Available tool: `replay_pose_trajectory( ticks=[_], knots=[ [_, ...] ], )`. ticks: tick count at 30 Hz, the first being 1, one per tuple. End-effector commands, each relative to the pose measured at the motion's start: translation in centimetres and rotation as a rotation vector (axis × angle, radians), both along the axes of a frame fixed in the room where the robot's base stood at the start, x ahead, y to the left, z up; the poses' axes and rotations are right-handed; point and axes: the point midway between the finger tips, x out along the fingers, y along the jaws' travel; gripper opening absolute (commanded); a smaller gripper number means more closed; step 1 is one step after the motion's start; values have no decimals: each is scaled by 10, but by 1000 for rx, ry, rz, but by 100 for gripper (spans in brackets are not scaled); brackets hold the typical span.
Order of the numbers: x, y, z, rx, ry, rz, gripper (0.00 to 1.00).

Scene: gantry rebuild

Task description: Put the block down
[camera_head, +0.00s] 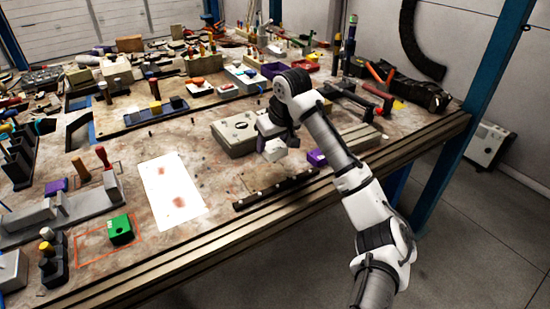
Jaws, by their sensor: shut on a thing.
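My gripper (276,153) is low over the workbench, just right of a grey-beige box with a round dial. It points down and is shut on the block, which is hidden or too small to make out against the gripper. A purple block (317,157) shows just right of the gripper; I cannot tell whether the two touch. A green block (120,228) with a dark hole sits on the bench at the front left, inside the right part of an orange-red outlined area (92,262).
The grey-beige box (236,133) stands close to my gripper. A dark rail (275,190) lies near the front edge. A stained white sheet (160,190) lies left of it. Tools and bins crowd the back; grey fixtures (65,208) stand at left.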

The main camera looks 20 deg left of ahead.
Motion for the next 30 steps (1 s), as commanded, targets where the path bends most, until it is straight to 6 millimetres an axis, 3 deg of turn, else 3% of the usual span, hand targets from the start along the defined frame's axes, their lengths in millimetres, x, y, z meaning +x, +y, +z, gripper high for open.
replay_pose_trajectory(
  ticks=[3,10,17,28,29,30],
  knots=[
    [0,-1,-18,0,1,-2,29],
    [0,-1,-35,0,0,-1,29],
    [0,-1,-67,-1,0,-2,29],
    [0,0,-73,0,0,0,29],
    [0,0,-72,-1,-1,0,58],
    [0,0,-72,-1,-1,0,63]
  ],
)
